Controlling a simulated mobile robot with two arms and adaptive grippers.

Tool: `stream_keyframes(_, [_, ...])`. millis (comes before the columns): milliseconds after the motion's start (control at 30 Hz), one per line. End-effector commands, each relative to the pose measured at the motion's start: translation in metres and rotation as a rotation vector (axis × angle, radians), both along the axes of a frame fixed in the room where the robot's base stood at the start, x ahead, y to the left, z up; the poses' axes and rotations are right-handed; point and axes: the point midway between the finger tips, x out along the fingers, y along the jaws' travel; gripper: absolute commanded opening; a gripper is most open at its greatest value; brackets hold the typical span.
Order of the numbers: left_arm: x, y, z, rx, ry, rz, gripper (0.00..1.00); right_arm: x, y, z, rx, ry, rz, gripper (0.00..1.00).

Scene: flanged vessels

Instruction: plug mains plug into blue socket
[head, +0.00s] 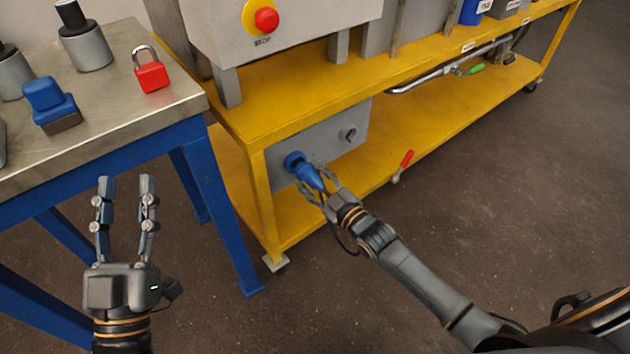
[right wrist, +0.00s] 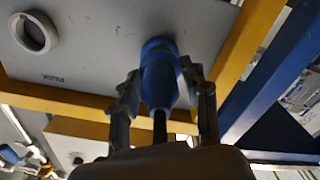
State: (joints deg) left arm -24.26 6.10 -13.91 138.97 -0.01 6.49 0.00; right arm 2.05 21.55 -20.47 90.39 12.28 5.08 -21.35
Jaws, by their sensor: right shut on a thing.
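The blue socket (head: 293,160) sits on a grey panel at the near end of the yellow bench's lower level. The blue mains plug (head: 312,178) points at it and meets its mouth; I cannot tell how deep it sits. My right gripper (head: 318,190) is shut on the plug, fingers on both sides. In the right wrist view, the plug (right wrist: 160,84) lies between the fingers of the right gripper (right wrist: 162,88), its dark cable running back, its front end against the grey panel. My left gripper (head: 127,182) is open and empty, beside the blue-legged table.
The grey panel (head: 335,140) also carries a round grey fitting (head: 349,134). A yellow bench post (head: 261,205) stands left of the socket. The steel table (head: 120,110) holds a red padlock (head: 151,75) and a blue block-like item (head: 50,100). A red-handled valve (head: 403,164) is to the right.

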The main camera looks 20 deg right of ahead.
Motion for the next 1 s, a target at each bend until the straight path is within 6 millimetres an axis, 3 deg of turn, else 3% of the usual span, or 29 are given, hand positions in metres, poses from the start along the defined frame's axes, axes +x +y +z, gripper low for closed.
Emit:
stream_keyframes(500, [0.001, 0.000, -0.001, 0.002, 0.008, 0.000, 0.40, 0.000, 0.000, 0.001, 0.000, -0.001, 0.000, 0.00])
stream_keyframes(1000, [0.009, 0.000, -0.015, 0.026, 0.095, 0.005, 0.40, 0.000, 0.000, 0.002, 0.001, -0.002, 0.000, 0.00])
